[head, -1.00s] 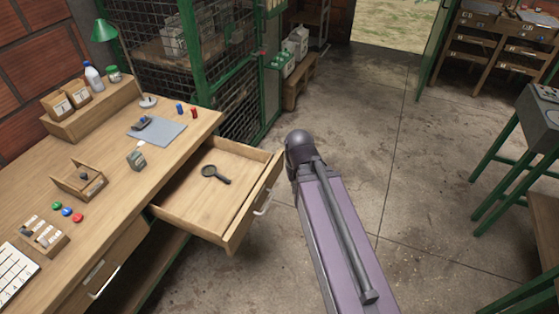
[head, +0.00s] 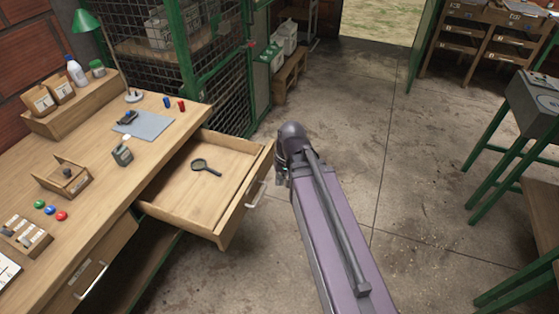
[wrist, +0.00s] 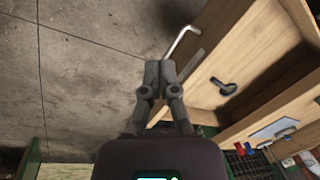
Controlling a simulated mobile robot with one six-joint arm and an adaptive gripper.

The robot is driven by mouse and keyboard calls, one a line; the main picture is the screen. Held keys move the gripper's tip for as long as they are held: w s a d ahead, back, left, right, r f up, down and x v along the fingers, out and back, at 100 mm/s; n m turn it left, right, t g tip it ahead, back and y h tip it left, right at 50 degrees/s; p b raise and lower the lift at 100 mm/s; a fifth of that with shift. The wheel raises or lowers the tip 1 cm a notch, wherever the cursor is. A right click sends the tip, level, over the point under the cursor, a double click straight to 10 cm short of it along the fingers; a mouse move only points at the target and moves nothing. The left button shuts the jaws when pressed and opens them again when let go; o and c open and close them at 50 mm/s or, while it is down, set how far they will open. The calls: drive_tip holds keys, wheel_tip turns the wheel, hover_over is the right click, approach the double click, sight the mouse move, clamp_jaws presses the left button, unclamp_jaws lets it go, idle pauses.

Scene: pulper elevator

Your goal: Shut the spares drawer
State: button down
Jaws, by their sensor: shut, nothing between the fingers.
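In the head view my arm reaches to just right of the drawer front, and the fingers are mostly hidden.
A second, closed drawer (head: 95,270) is in the bench at lower left. A green mesh cage (head: 190,65) stands behind the bench. Green-legged stands (head: 500,165) are at the right. The concrete floor (head: 400,240) between is clear.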

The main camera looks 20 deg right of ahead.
drive_tip(key=w+f+m+t+y+b, duration=0.1)
drive_tip(key=w+f+y+b, duration=0.2)
drive_tip(key=w+f+b, duration=0.35)
drive_tip(key=m+t+y+b, duration=0.5)
drive_tip(key=t+y+b, duration=0.4)
drive_tip(key=b, duration=1.8)
approach(273, 153)
drive_tip(key=s+d+f, duration=0.1)
drive_tip(key=s+d, duration=0.3)
drive_tip(key=shift+w+d+m+y+b, duration=0.15)
drive_tip(key=shift+d+m+y+b, duration=0.2)
drive_tip(key=shift+d, duration=0.25)
drive_tip(key=shift+w+a, duration=0.1)
drive_tip(key=shift+a, duration=0.05)
drive_tip(key=x, duration=1.3)
drive_tip(key=shift+w+a, duration=0.2)
drive_tip(key=shift+w, duration=0.1)
drive_tip(key=shift+d, duration=0.1)
